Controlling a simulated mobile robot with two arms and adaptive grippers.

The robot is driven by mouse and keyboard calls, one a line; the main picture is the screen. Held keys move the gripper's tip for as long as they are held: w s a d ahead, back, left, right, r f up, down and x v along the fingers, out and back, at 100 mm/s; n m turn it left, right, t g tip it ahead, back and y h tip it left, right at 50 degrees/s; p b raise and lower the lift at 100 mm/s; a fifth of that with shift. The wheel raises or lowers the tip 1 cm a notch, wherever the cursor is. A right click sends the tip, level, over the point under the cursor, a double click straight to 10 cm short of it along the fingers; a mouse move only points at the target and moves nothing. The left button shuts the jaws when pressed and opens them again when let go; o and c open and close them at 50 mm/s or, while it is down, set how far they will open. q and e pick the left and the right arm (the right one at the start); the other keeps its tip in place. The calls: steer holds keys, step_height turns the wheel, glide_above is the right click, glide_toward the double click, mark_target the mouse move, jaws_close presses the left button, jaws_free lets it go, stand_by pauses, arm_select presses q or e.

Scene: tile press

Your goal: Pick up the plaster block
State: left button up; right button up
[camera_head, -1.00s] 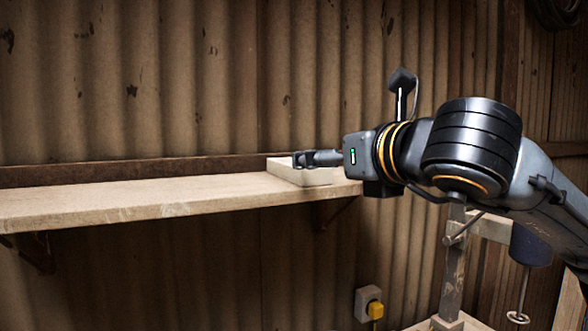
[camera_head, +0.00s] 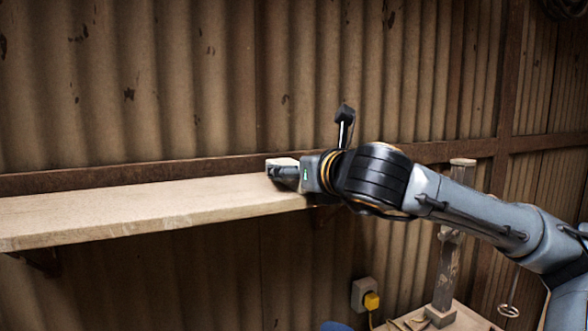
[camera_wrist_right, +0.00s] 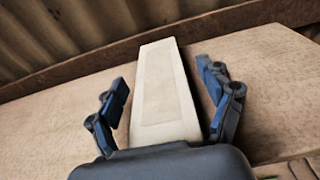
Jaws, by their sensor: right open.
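The plaster block (camera_wrist_right: 162,90) is a pale, long slab with a shallow recessed panel on top. It lies on the wooden shelf (camera_head: 130,212) near the shelf's right end. In the head view only a small part of the block (camera_head: 281,162) shows behind my right gripper (camera_head: 284,175). In the right wrist view my right gripper (camera_wrist_right: 168,108) is open, with one finger on each side of the block and a gap on both sides. The block's near end is hidden by the gripper's body. My left gripper is not in view.
A corrugated wall with a dark rail (camera_head: 120,179) stands right behind the shelf. The shelf is bare to the left of the block. Below right are a yellow plug (camera_head: 371,301) in a wall socket and a wooden post (camera_head: 447,270) on a low surface.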

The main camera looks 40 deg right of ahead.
steer(key=shift+s, duration=0.1)
steer(key=c, duration=1.3)
steer(key=shift+r, duration=0.1)
steer(key=shift+c, duration=0.3)
